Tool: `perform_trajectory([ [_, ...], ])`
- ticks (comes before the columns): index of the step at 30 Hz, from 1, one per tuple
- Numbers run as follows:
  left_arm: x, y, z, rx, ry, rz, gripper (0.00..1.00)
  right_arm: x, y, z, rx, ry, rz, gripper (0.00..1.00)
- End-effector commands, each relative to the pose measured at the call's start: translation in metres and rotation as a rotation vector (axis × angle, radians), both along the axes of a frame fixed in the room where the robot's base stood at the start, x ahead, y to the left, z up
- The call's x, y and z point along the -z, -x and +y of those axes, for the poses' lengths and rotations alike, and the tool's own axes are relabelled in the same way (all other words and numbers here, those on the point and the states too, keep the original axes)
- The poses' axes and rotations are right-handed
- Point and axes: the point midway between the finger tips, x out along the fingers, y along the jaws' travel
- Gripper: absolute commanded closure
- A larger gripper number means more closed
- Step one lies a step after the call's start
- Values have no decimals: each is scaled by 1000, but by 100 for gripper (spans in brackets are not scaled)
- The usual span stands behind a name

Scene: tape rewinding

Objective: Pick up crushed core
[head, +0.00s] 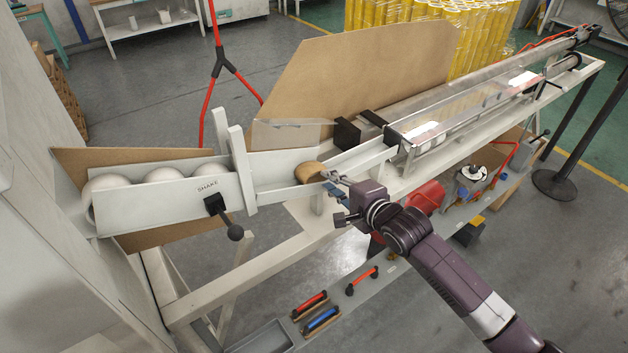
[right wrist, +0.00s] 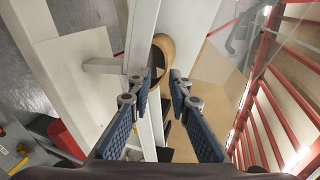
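The crushed core (head: 309,172) is a brown cardboard ring lying in the white chute, right of the chute's upright gate plate. In the right wrist view the core (right wrist: 166,48) shows end-on, bent out of round, just beyond the fingertips. My right gripper (head: 331,183) reaches in from the lower right, with its tips close beside the core. In the right wrist view my right gripper (right wrist: 161,82) is open, with a clear gap between its blue-padded fingers and nothing held. Whether a finger touches the core cannot be told. My left gripper is not in view.
White rolls (head: 160,180) sit in the chute at left, above a black-knobbed SHAKE lever (head: 226,219). A tall white gate plate (head: 240,168) and black blocks (head: 347,133) flank the core's stretch of chute. A clear-covered track (head: 470,105) extends right.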

Motion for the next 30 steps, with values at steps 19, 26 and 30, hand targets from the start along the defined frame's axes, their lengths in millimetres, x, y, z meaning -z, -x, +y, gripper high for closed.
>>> perform_trajectory([
  [19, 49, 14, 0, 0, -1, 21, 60, 11, -46, 28, 0, 0, -1, 82],
  [26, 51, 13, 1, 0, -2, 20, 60, 10, -51, 32, 0, 0, 1, 82],
  [30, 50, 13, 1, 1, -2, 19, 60, 10, -50, 32, 0, 0, 1, 82],
])
